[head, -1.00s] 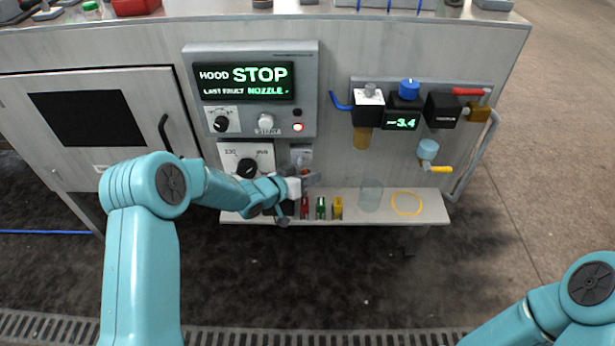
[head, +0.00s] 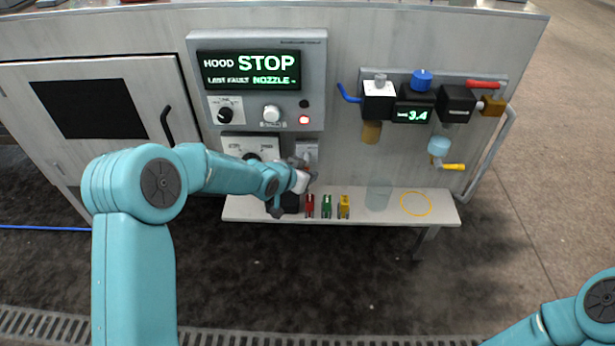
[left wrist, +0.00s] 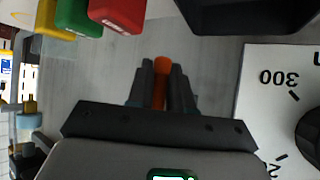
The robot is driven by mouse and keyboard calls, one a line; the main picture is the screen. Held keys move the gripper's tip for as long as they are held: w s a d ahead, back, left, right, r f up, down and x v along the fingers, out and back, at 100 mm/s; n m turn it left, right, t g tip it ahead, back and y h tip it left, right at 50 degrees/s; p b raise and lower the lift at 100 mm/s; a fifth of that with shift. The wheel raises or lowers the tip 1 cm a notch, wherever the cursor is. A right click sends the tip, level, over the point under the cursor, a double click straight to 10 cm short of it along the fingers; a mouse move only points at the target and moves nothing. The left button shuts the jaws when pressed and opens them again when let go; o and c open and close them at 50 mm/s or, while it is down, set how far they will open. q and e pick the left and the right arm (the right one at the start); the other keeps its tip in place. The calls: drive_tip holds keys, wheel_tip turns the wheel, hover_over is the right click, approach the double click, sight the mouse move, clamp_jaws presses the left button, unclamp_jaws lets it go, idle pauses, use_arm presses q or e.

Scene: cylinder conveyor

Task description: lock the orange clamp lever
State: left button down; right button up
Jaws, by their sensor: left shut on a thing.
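The orange clamp lever (left wrist: 160,82) shows in the left wrist view as an orange piece between the two dark fingers of my left gripper (left wrist: 161,88). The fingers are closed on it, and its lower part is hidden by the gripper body. In the head view my left gripper (head: 304,168) is at the grey clamp plate (head: 307,151) below the hood panel. The gripper and wrist cover most of the lever there. My right gripper is out of view; only part of that arm shows at the lower right.
A narrow shelf (head: 250,207) below holds red (head: 310,207), green (head: 326,208) and yellow (head: 344,207) blocks and a clear cylinder (head: 378,198). A dial plate (left wrist: 270,95) is beside the gripper. Valves and a gauge (head: 412,115) are at the right.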

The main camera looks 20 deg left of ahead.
use_arm(q)
drive_tip(key=c, duration=1.1)
unclamp_jaws()
drive_tip(key=p+v, duration=0.5)
drive_tip(key=v, duration=1.1)
drive_tip(key=shift+s+a+r, duration=0.1)
drive_tip(key=shift+a, duration=0.05)
